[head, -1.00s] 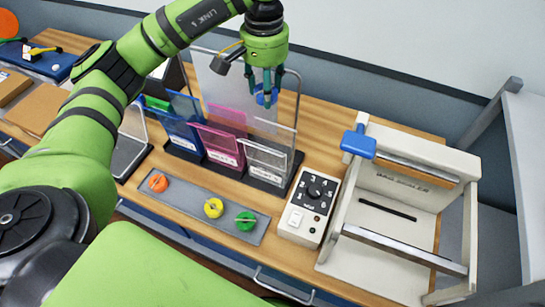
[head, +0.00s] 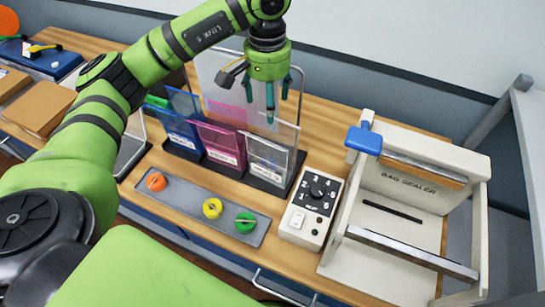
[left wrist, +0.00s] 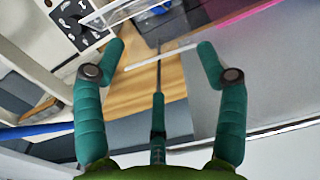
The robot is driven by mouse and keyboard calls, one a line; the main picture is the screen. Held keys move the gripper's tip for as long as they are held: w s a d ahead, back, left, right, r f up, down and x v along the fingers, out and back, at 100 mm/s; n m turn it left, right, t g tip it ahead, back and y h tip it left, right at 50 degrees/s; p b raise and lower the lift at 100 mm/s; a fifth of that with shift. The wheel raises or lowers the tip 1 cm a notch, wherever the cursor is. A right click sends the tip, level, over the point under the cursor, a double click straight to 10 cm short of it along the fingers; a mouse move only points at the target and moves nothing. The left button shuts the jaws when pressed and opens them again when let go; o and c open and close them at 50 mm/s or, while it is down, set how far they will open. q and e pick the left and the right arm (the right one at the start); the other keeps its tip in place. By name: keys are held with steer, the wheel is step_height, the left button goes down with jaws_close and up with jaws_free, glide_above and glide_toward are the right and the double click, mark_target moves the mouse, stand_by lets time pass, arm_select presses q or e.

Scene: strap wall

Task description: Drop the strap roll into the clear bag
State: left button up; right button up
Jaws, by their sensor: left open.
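My left gripper (head: 271,98) is open above the rack, over the clear bag (head: 268,160), and its fingers point down. The left wrist view shows its spread fingers (left wrist: 160,60) with nothing between them. The clear bag stands upright at the right end of the row, beside a pink bag (head: 221,145) and a blue bag (head: 182,133). The blue strap roll no longer shows in the head view; I cannot tell whether it lies inside the clear bag. An orange roll (head: 156,181), a yellow roll (head: 212,208) and a green roll (head: 245,222) sit on a grey tray (head: 180,204). My right gripper is not in view.
A control box (head: 311,208) with a dial stands right of the rack. A white bag sealer (head: 400,200) with a blue handle (head: 363,139) is farther right. A metal frame with a clear panel (head: 207,75) rises behind the bags. Bare wood shows behind the control box.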

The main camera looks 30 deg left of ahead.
arm_select(q)
step_height(320, 180, up, 12)
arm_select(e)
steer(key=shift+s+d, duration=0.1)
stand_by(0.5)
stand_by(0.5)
